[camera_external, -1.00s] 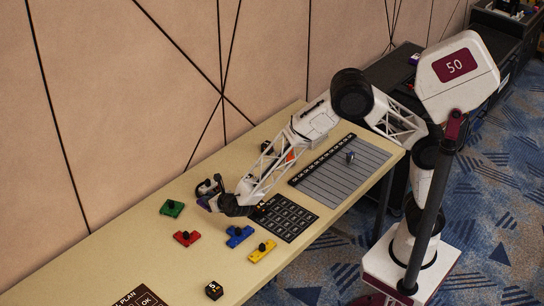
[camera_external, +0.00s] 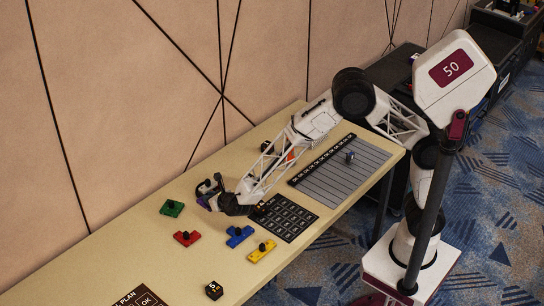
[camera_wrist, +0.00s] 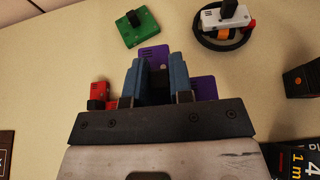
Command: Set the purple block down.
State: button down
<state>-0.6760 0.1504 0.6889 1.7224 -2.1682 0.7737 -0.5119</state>
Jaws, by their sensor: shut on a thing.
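The purple block (camera_wrist: 152,54) shows between and beyond the blue fingers of my gripper (camera_wrist: 158,76) in the wrist view. Another part of purple (camera_wrist: 204,88) shows to the right of the fingers. My gripper is shut on the block, and the fingers hide its middle. In the external view my gripper (camera_external: 211,197) is low over the table, right of the green block (camera_external: 172,208), and only a trace of purple shows there. I cannot tell whether the block touches the table.
A red block (camera_wrist: 100,94) is close on the left in the wrist view. A white piece (camera_wrist: 224,18) with a black ring lies beyond, right. Blue (camera_external: 239,236) and yellow (camera_external: 262,251) blocks lie nearer the front edge, beside a dark number mat (camera_external: 285,217). The table's left end has free room.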

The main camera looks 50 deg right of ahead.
jog(key=s+a+f, duration=0.1)
jog(key=s+f, duration=0.1)
jog(key=s, duration=1.7)
jog(key=s+a+f, duration=0.1)
jog(key=s+f, duration=0.1)
jog(key=s, duration=1.8)
jog(key=shift+a+f, duration=0.35)
jog(key=shift+w+a, duration=0.1)
jog(key=shift+w, duration=0.05)
jog(key=w+a, duration=0.3)
jog(key=a, duration=0.1)
jog(key=w+a+f, duration=0.1)
jog(key=w+a, duration=0.2)
jog(key=a, duration=0.1)
jog(key=w+a, duration=0.3)
jog(key=a, duration=0.1)
jog(key=shift+w+a+f, duration=0.2)
jog(key=shift+a+f, duration=0.05)
jog(key=shift+a, duration=0.1)
jog(key=shift+f, duration=1.75)
jog(key=shift+f, duration=0.1)
